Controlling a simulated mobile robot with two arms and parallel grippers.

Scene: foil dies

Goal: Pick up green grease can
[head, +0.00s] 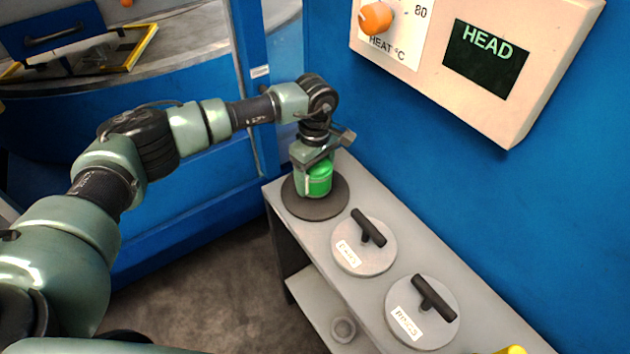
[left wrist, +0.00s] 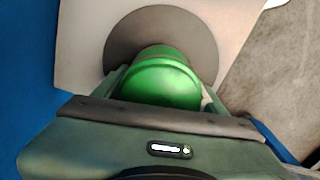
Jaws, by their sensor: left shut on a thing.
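The green grease can (head: 320,180) stands upright at the far end of the grey bench, over a dark round pad (head: 316,209). My left gripper (head: 314,186) comes down on it from above and is shut on it. In the left wrist view the can's rounded green top (left wrist: 160,84) sits between the fingers, with the dark pad (left wrist: 122,48) behind it. I cannot tell whether the can touches the pad. My right gripper is not in view.
Two grey round dies with black handles, a nearer one (head: 407,328) and a farther one (head: 356,260), lie on the bench (head: 396,231). A blue machine wall with a control panel (head: 545,85) rises behind. A yellow thing (head: 511,350) shows at the bottom edge.

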